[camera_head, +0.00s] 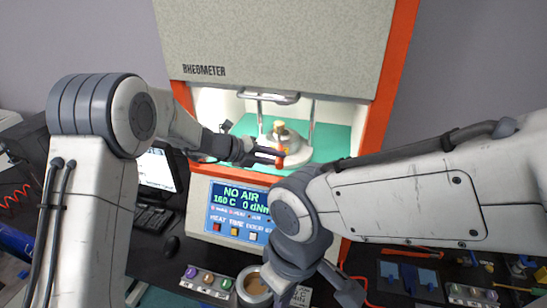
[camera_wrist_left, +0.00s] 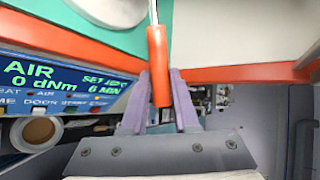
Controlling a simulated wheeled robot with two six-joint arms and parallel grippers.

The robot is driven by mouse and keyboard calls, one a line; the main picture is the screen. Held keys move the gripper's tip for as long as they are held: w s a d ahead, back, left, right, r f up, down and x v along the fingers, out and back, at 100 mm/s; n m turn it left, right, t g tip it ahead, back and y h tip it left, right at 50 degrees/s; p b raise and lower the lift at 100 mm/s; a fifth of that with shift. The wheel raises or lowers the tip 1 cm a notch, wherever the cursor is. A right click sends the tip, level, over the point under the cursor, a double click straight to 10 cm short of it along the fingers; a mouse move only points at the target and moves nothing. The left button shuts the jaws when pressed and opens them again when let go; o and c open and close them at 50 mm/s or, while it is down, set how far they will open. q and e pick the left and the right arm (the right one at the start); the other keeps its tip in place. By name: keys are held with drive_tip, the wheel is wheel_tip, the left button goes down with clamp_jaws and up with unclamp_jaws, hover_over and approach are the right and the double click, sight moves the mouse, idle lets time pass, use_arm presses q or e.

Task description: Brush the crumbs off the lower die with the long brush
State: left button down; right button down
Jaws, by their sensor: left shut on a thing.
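My left gripper (camera_head: 277,158) reaches into the open bay of the rheometer (camera_head: 280,45). It is shut on the orange handle of the long brush (camera_wrist_left: 158,65). In the left wrist view the handle stands between the purple fingers, and a thin metal shaft runs up out of the picture. The brush head cannot be made out. The lower die (camera_head: 284,136) is a round metallic piece on a pale round base, just beyond the gripper. Crumbs on it are too small to tell. My right gripper (camera_head: 335,296) is low at the bottom edge, partly cut off.
Two upright posts (camera_head: 312,122) flank the die under a crossbar. The control panel (camera_head: 238,211) reads NO AIR. A round cup (camera_head: 254,286) with tan contents and a button box (camera_head: 206,283) stand on the dark bench. A monitor (camera_head: 156,170) stands left.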

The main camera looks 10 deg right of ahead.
use_arm(q)
drive_tip(key=shift+f, duration=0.3)
idle(0.6)
drive_tip(key=shift+w+d+r+p, duration=0.1)
drive_tip(key=shift+w+d+p, duration=0.25)
drive_tip(key=shift+w+p, duration=0.4)
drive_tip(key=shift+w+d, duration=0.2)
drive_tip(key=shift+w, duration=0.45)
drive_tip(key=shift+s+a, duration=0.3)
drive_tip(key=shift+s, duration=0.55)
drive_tip(key=shift+w+d, duration=0.3)
drive_tip(key=shift+w, duration=0.55)
drive_tip(key=shift+s+a+b, duration=0.3)
drive_tip(key=shift+s, duration=0.4)
drive_tip(key=shift+s+a+b, duration=0.25)
drive_tip(key=shift+s+b, duration=0.05)
drive_tip(key=shift+s, duration=0.4)
